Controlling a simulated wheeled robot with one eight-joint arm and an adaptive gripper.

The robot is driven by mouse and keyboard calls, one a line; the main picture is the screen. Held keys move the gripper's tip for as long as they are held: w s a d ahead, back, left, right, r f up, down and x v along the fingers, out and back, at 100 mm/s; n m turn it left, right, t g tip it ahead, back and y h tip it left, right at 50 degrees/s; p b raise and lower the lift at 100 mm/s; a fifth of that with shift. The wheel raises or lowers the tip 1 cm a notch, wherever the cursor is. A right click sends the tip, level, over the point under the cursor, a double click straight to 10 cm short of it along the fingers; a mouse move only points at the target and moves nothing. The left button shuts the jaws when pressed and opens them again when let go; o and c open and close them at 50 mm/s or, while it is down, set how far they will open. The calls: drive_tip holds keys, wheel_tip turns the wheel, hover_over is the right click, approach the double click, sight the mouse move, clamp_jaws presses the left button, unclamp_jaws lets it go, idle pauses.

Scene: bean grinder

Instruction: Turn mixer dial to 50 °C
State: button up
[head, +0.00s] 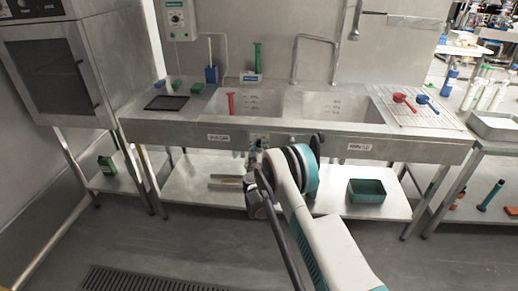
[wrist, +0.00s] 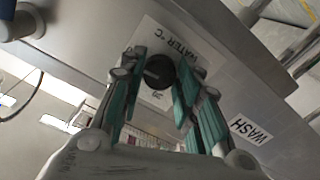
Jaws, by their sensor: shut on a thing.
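The dial (wrist: 158,72) is a dark round knob on the white plate (wrist: 150,32) marked "WATER °C" in the wrist view. My gripper (wrist: 161,66) has its teal fingers on either side of the knob and is shut on it. The plate's smaller scale marks are partly hidden by the knob and fingers, and I cannot read the dial's setting. In the head view my gripper (head: 258,146) is at the front of the steel sink unit, between the two basins, and my arm hides most of the plate and the knob.
The WASH label (wrist: 250,130) is right of the plate in the wrist view. In the head view the sink counter (head: 180,126) stands above a lower shelf with a green tub (head: 366,190). The floor in front is clear.

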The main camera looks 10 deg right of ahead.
drive_tip(key=shift+f+m, duration=0.1)
drive_tip(key=shift+m, duration=0.8)
drive_tip(key=o, duration=1.1)
drive_tip(key=shift+c, duration=0.2)
drive_tip(key=v, duration=1.2)
